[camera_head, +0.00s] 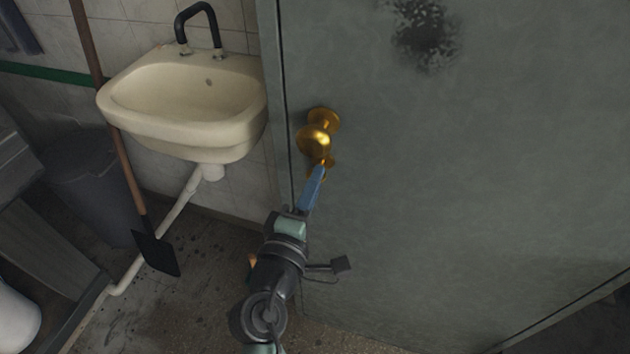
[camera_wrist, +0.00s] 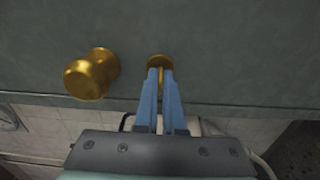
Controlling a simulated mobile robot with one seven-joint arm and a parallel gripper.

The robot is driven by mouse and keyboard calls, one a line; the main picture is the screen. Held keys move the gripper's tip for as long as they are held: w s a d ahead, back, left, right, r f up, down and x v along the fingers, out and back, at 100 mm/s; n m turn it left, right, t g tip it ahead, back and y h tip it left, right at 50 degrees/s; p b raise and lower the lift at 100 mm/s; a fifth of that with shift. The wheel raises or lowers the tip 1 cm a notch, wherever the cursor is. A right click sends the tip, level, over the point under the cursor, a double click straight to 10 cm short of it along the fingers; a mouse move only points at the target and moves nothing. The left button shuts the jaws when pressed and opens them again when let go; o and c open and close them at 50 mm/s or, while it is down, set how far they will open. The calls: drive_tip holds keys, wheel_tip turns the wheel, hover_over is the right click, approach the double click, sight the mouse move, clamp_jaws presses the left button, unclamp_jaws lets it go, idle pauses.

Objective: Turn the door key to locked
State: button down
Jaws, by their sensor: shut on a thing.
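The grey door (camera_head: 450,180) fills the right half of the head view. Its round brass knob (camera_head: 316,137) also shows at the left of the wrist view (camera_wrist: 91,73). Just below the knob is the brass key (camera_wrist: 160,75) at a small round brass plate; in the head view only a bit of brass (camera_head: 328,162) shows there. My gripper (camera_head: 320,172) reaches up to the key from below. In the wrist view its blue fingers (camera_wrist: 160,74) are shut on the key, one on each side. The fingers hide part of the key, and I cannot tell its turn angle exactly.
A cream sink (camera_head: 190,105) with a black tap stands left of the door. A long-handled shovel (camera_head: 157,252) leans beside it, near a dark bin (camera_head: 90,180). The door surface right of the knob is clear.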

drive_tip(key=c, duration=1)
unclamp_jaws()
drive_tip(key=shift+b+v, duration=0.9)
drive_tip(key=shift+v, duration=5.6)
